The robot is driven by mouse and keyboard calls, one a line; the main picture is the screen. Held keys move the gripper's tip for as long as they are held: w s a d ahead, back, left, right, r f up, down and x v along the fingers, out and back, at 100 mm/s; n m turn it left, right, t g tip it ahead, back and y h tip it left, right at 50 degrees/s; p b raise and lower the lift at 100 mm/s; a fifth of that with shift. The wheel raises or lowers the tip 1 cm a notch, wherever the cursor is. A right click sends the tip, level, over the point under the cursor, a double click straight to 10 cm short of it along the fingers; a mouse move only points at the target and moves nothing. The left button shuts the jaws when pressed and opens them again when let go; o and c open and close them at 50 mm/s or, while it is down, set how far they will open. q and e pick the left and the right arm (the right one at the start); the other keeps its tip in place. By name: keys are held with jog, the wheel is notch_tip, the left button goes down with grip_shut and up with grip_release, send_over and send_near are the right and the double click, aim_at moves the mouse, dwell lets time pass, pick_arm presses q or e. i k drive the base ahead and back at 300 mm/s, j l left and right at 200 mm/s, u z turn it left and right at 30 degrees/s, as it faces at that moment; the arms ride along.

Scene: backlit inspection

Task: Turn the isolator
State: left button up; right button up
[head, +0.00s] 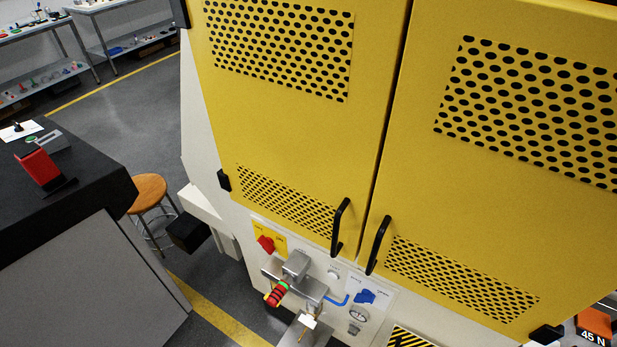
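The isolator is a red rotary knob (265,243) on a yellow plate (282,252). It sits at the upper left of the pale control panel (318,265), below the left yellow cabinet door (290,135). The knob looks tilted in the picture; its exact setting is too small to read.
Black door handles (341,227) project above. A stool (150,190) and dark bench (85,185) stand left.

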aim_at(267, 243)
jog(key=i+j+u, duration=0.2)
jog(key=j, duration=0.2)
jog(key=i+j+u, duration=0.25)
jog(key=j, duration=0.15)
jog(key=i+j+u, duration=0.2)
jog(key=j, duration=0.2)
jog(key=k, duration=0.05)
